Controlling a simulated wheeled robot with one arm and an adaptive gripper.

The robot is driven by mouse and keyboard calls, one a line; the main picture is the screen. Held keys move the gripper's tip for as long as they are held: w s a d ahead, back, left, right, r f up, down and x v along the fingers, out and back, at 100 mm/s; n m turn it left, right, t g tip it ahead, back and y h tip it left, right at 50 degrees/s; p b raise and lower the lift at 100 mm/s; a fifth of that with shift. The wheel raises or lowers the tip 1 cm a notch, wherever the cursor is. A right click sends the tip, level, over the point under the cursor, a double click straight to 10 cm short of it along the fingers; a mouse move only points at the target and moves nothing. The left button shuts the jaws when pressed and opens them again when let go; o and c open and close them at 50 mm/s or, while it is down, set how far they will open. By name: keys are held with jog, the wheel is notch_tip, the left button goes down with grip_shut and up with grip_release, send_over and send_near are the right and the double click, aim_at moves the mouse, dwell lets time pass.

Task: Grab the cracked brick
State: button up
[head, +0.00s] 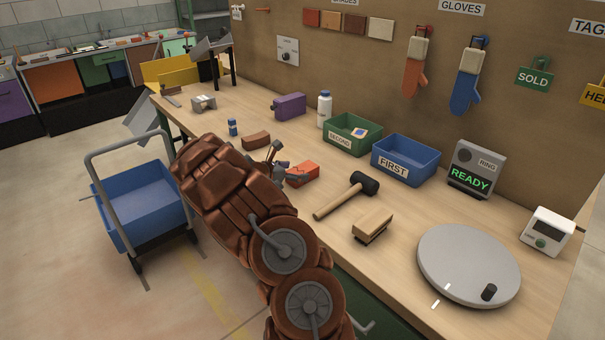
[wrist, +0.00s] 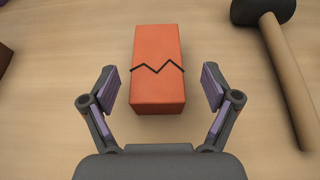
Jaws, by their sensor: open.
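The cracked brick is orange-red with a black zigzag line across it. It lies on the wooden workbench in the head view (head: 303,172), partly hidden by my gripper, and in the wrist view (wrist: 158,55). My gripper (wrist: 160,88) is open and empty. In the wrist view its two fingers, with purple pads, stand left and right of the brick's near end, with a gap on each side. In the head view my gripper (head: 277,165) is at the left end of the brick.
A mallet (head: 345,197) lies right of the brick. A darker brown brick (head: 256,140) lies to the left. A green SECOND bin (head: 350,135) and a blue FIRST bin (head: 405,160) stand behind. A wooden brush-like block (head: 373,226) and a grey turntable (head: 468,262) are further right.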

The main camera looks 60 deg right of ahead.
aim_at(300, 170)
jog(key=shift+p+x, duration=0.5)
jog(key=shift+x, duration=1.55)
jog(key=shift+w, duration=0.15)
jog(key=shift+r, duration=0.1)
grip_shut()
